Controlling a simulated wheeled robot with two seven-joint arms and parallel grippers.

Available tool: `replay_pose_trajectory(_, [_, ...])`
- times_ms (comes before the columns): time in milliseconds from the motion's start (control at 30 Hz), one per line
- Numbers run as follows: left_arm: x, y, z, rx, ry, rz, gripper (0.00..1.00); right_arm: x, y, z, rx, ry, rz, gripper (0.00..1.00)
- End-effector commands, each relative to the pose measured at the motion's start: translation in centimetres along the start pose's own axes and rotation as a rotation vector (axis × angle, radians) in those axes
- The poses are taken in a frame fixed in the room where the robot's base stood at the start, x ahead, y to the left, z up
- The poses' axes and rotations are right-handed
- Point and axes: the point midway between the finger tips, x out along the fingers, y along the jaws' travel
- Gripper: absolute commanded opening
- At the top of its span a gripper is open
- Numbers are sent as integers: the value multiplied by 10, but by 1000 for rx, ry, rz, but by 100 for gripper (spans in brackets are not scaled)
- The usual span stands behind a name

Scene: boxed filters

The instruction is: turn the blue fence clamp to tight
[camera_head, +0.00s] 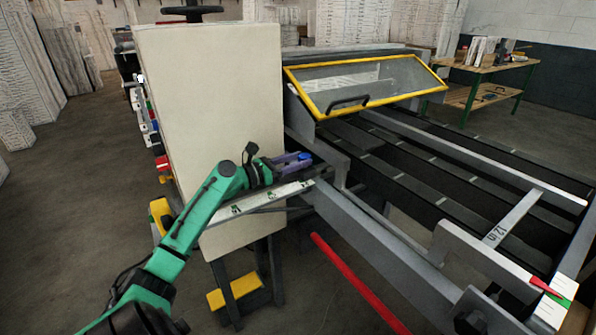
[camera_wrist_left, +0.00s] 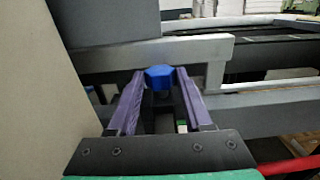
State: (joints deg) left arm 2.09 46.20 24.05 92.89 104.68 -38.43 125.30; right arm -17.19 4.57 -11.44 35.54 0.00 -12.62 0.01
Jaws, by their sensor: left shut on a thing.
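The blue fence clamp (camera_head: 305,156) is a small blue knob near the left end of the machine's grey rail, beside the beige cabinet. My left gripper (camera_head: 294,160), with purple fingers on a green arm, is at the knob. In the left wrist view the blue clamp (camera_wrist_left: 159,76) sits between the tips of the left gripper (camera_wrist_left: 160,82), which is shut on it. Which way the clamp is turned cannot be read. My right gripper is not in view.
A tall beige cabinet (camera_head: 212,90) stands close to the left arm. A yellow-framed clear guard (camera_head: 365,82) covers part of the machine beyond the clamp. A red bar (camera_head: 358,284) runs low in front. A wooden workbench (camera_head: 490,75) stands at the back right.

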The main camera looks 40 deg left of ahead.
Motion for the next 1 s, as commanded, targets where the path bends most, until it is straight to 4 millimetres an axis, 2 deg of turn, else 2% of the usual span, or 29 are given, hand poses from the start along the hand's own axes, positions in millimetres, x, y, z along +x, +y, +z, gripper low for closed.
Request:
replay_pose_trajectory(233, [0, 0, 1, -1, 1, 0, 0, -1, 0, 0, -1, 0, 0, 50])
replay_pose_trajectory(267, [0, 0, 1, -1, 1, 0, 58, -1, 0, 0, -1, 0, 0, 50])
replay_pose_trajectory(300, [0, 0, 1, -1, 1, 0, 73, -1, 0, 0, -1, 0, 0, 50])
replay_pose_trajectory(333, [0, 0, 1, -1, 1, 0, 80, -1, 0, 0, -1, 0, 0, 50])
replay_pose_trajectory(733, [-6, 0, -1, -3, 2, 1, 80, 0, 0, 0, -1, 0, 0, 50])
replay_pose_trajectory(867, [-24, 0, -3, -3, 4, 1, 80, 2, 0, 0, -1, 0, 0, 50])
replay_pose_trajectory(1000, [-52, 0, -3, -3, 3, 1, 80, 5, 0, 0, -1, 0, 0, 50])
